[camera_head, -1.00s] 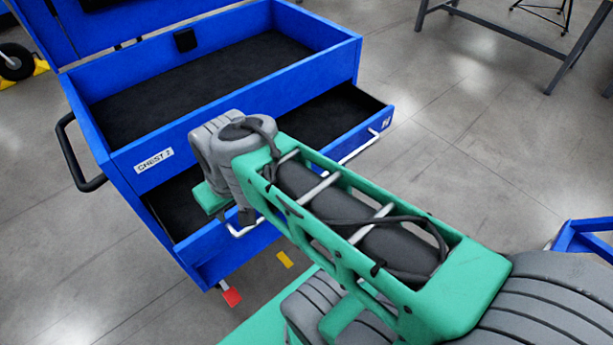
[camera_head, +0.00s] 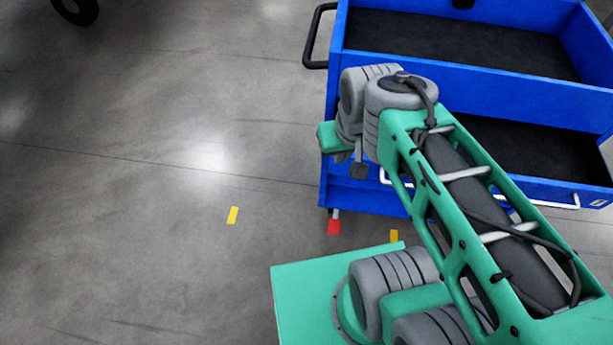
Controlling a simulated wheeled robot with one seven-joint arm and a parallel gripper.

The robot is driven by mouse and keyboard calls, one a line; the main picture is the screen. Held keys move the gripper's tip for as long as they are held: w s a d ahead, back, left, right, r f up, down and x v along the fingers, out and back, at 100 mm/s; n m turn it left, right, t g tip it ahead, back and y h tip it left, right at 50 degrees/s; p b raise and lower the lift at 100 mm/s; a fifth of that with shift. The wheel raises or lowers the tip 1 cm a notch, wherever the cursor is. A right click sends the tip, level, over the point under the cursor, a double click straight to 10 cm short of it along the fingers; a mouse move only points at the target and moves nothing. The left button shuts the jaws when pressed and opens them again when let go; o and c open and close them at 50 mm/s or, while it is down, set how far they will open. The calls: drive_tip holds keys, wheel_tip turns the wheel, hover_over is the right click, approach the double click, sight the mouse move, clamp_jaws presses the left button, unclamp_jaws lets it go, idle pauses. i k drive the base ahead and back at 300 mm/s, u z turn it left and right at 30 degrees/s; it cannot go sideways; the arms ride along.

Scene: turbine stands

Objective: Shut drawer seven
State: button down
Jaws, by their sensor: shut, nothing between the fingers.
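The blue chest (camera_head: 485,85) stands at the upper right. Its drawer (camera_head: 545,190) is pulled out below the top tray, showing a black inside (camera_head: 530,150). A light bar handle (camera_head: 555,205) runs along the drawer front. A small label (camera_head: 598,202) at the drawer's right end is too small to read. My green and grey arm crosses in front of the drawer's left part and hides some of it. My gripper (camera_head: 358,166) is at the chest's left front corner, shut and empty, its fingers mostly hidden by the wrist. I cannot tell whether it touches the drawer.
A black side handle (camera_head: 318,38) sticks out at the chest's left. A red caster part (camera_head: 334,226) shows under its front corner. A dark wheel (camera_head: 76,8) is at the far upper left. The floor on the left is clear.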

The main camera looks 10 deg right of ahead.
sight(563, 169)
drive_tip(key=u, duration=2.35)
drive_tip(key=i, duration=0.85)
drive_tip(key=z, duration=2.7)
